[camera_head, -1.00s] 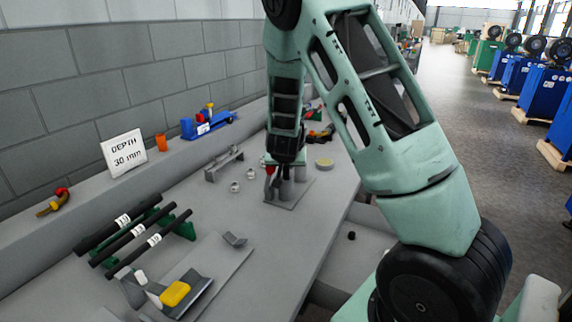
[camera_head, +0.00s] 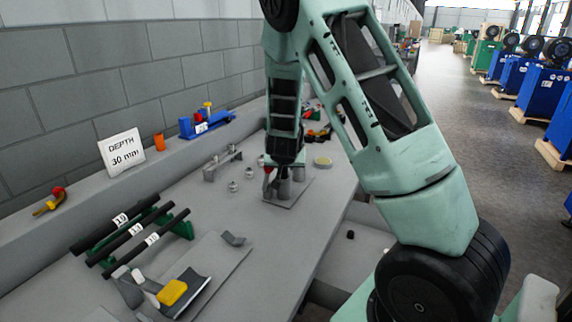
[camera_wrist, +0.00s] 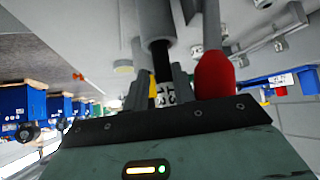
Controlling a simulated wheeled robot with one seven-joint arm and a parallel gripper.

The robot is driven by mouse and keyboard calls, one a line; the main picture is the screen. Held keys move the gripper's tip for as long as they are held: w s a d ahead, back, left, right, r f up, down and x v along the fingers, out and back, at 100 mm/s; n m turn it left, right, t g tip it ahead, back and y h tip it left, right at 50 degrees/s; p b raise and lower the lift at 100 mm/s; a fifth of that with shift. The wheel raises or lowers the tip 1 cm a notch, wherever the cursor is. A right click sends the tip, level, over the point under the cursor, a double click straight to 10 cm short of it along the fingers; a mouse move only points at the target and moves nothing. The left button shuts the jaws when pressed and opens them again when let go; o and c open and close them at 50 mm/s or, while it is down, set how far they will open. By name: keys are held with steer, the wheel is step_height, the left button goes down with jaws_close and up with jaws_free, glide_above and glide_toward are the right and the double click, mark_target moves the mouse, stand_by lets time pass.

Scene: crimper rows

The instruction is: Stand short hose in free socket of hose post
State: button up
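The hose post (camera_head: 281,198) is a grey base plate with upright grey sockets, standing on the bench under my arm. My gripper (camera_wrist: 161,88) is low over it, and my wrist hides part of it in the head view. In the wrist view a short black hose (camera_wrist: 161,58) with a white number tag lies between my two grey fingers, which look closed on it. The hose's far end meets a grey socket (camera_wrist: 155,20); how deep it sits cannot be told. A red-ended piece (camera_wrist: 214,75) stands beside it, in line with another grey tube.
Several black tagged hoses (camera_head: 137,231) lie on a green rack at left. A yellow block (camera_head: 172,292) sits in a grey holder in front. A depth sign (camera_head: 122,153), orange cup (camera_head: 160,142) and blue tool (camera_head: 206,124) stand on the wall ledge. Small metal fittings (camera_head: 233,186) lie left of the post.

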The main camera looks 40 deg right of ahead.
steer(key=p+v, duration=0.6)
steer(key=v, duration=1.1)
steer(key=shift+r, duration=0.15)
steer(key=shift+a, duration=0.1)
